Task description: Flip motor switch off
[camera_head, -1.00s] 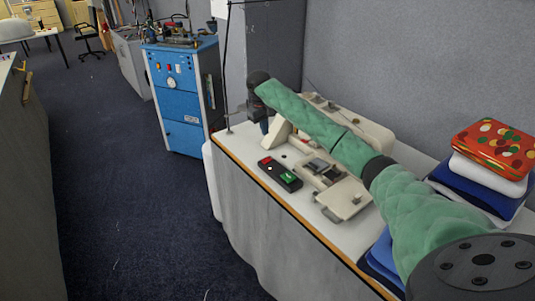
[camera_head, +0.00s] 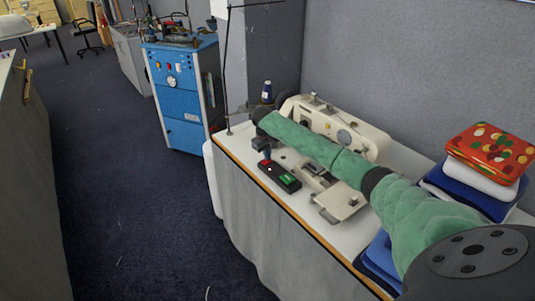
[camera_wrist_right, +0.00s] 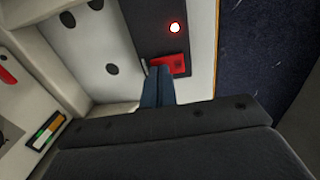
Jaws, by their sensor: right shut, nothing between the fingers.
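The motor switch box (camera_head: 292,186), black with a green button (camera_head: 284,178), lies near the front edge of the table beside the sewing machine (camera_head: 365,139). My right gripper (camera_head: 267,157) is shut and empty, pointing down at the box's far end, where red shows. In the right wrist view the dark switch box (camera_wrist_right: 149,20) carries a lit red lamp (camera_wrist_right: 174,28) and a red button (camera_wrist_right: 178,64). The blue fingertips (camera_wrist_right: 157,74) are together at the button's edge; I cannot tell whether they touch it. The green button is not visible there. My left gripper is not in view.
Folded cloths (camera_head: 490,150) are stacked at the right of the table (camera_head: 235,148). A thread spool (camera_head: 267,90) stands behind my right wrist. The blue cabinet (camera_head: 182,95) stands beyond the table, with open carpet (camera_head: 110,190) to the left.

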